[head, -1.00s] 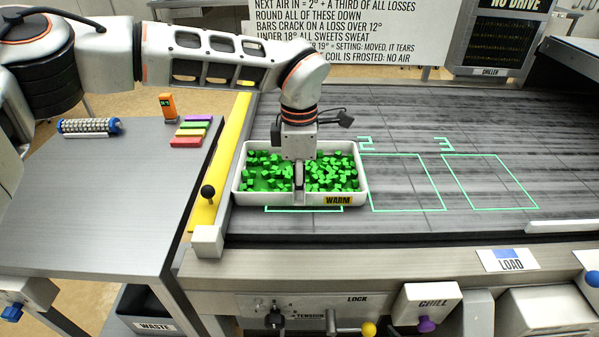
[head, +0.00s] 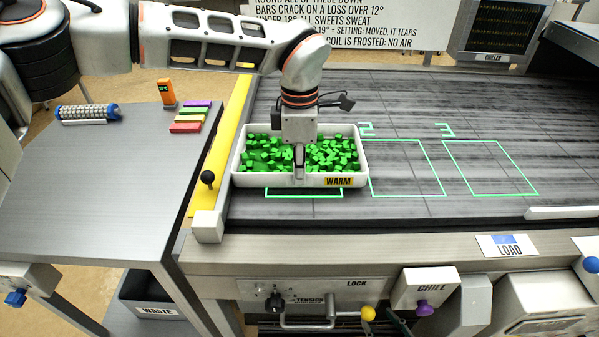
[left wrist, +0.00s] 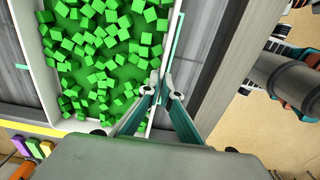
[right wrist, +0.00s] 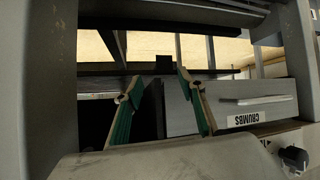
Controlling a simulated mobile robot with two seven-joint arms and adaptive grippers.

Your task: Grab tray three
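A white tray (head: 258,180) full of green cubes (head: 330,154), with a yellow WARM label, is at the left end of the dark belt, over a mostly covered green outline. My left gripper (head: 298,172) comes down at its near long wall. In the left wrist view the fingers (left wrist: 163,88) sit closely around the wall of the tray (left wrist: 52,95), looking shut on it. Outlines marked 2 (head: 407,168) and 3 (head: 490,168) to the right are empty. My right gripper (right wrist: 154,88) is open and empty, low before a CRUMBS drawer (right wrist: 250,100).
A yellow strip (head: 222,150) with a black knob borders the belt on the left. A grey side table (head: 100,190) holds a roller, an orange device and coloured bars. The belt's right part is clear.

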